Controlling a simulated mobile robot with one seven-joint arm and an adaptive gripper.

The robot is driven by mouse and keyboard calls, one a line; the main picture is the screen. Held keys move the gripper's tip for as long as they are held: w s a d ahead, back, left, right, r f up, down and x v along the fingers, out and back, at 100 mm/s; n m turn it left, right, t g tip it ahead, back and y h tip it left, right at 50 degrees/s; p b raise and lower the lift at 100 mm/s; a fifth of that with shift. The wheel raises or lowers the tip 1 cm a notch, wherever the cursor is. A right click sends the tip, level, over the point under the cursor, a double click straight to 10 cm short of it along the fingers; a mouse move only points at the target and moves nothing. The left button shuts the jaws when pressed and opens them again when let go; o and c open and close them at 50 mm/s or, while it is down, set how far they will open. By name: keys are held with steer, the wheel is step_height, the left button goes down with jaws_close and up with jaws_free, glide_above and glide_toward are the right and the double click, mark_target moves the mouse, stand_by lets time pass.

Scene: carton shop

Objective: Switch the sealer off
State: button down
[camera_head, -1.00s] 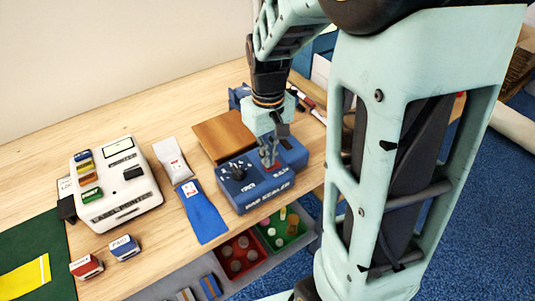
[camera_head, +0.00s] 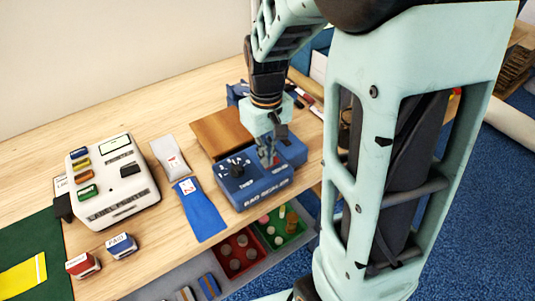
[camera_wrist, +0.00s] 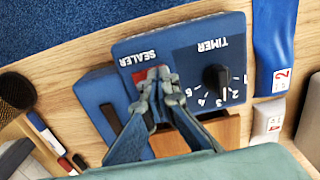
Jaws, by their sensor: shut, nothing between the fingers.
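The blue bag sealer (camera_head: 262,190) stands on the wooden bench, with a wooden board behind it. Its top has a black timer dial (camera_wrist: 214,79) with numbers and a red switch (camera_wrist: 139,76) beside the word SEALER. The dial also shows in the head view (camera_head: 237,171). My gripper (camera_head: 269,163) points down at the switch end of the sealer. In the wrist view its shut, empty fingertips (camera_wrist: 159,84) are over or against the red switch and hide part of it. I cannot tell whether they touch it, or which way the switch is set.
Red and green bins (camera_head: 240,255) sit below the front edge. Pens (camera_wrist: 48,132) and a dark round object (camera_wrist: 17,90) are near the sealer.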

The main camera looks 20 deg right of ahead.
steer(key=shift+r+p, duration=2.85)
steer(key=shift+r, duration=0.7)
steer(key=shift+w+a+f, duration=0.1)
